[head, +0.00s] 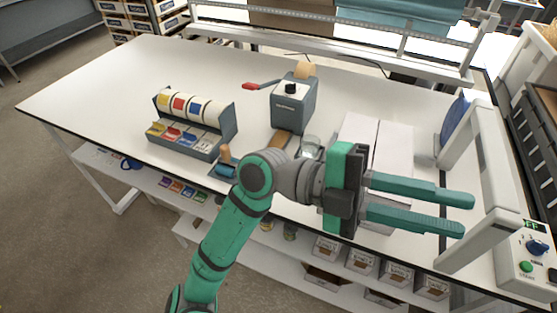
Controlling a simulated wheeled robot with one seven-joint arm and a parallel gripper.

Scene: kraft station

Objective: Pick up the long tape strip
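A brown strip (281,140), which looks like the tape strip, comes out at the front of the grey tape dispenser (294,103). Its lower end is close to my arm in the picture, and I cannot tell its full length. My gripper (468,215) is to the right of the strip, above the right part of the table, pointing right. Its two green fingers are apart with nothing between them. The gripper is well away from the strip.
A label dispenser (195,122) with coloured rolls stands left of the tape dispenser. White flat boxes (393,148) lie behind my gripper. A pale frame machine (490,180) stands close at right. The table's left is clear.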

